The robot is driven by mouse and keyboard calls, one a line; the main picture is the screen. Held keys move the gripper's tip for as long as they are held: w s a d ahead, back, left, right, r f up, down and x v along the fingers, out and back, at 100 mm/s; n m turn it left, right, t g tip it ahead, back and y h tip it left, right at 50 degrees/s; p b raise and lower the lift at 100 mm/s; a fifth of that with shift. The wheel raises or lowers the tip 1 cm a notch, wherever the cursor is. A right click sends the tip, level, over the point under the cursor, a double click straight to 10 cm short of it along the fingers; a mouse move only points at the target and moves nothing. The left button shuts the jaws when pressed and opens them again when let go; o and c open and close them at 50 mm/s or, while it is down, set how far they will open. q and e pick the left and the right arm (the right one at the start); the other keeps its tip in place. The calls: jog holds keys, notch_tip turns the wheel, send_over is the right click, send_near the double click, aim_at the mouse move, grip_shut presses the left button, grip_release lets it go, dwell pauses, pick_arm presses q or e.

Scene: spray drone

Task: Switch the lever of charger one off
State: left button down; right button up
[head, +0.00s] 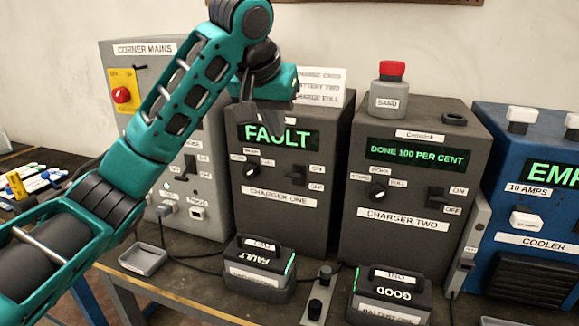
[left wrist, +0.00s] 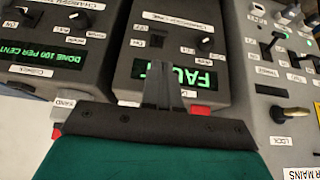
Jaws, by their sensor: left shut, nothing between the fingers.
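Charger one (head: 290,218) is a dark grey box with a green FAULT display (head: 277,136). Its small black lever (head: 298,176) sits at the right of its front, beside ON and OFF labels; I cannot tell clearly which way it points. My left gripper (head: 257,118) hangs in front of the top of charger one, above and left of the lever. In the left wrist view, which is upside down, the gripper's fingers (left wrist: 163,88) are together and empty over the FAULT display, with the lever (left wrist: 157,41) beyond their tips, apart from them. My right gripper is not in view.
Charger two (head: 400,235) stands to the right, reading DONE 100 PER CENT, with a red-capped sand bottle (head: 388,92) on top. The grey corner mains box (head: 150,60) is on the left. Battery packs (head: 258,270) and a small tray (head: 142,259) lie in front.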

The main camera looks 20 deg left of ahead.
aim_at(292, 175)
pick_arm(q)
jog(key=x, duration=1.4)
jog(key=shift+f, duration=0.1)
jog(key=shift+f+t+b, duration=0.15)
jog(key=shift+t+b, duration=0.15)
jog(key=shift+b, duration=0.05)
jog(key=shift+s+t+b, duration=0.15)
jog(key=shift+t+b, duration=0.15)
jog(key=shift+t, duration=0.1)
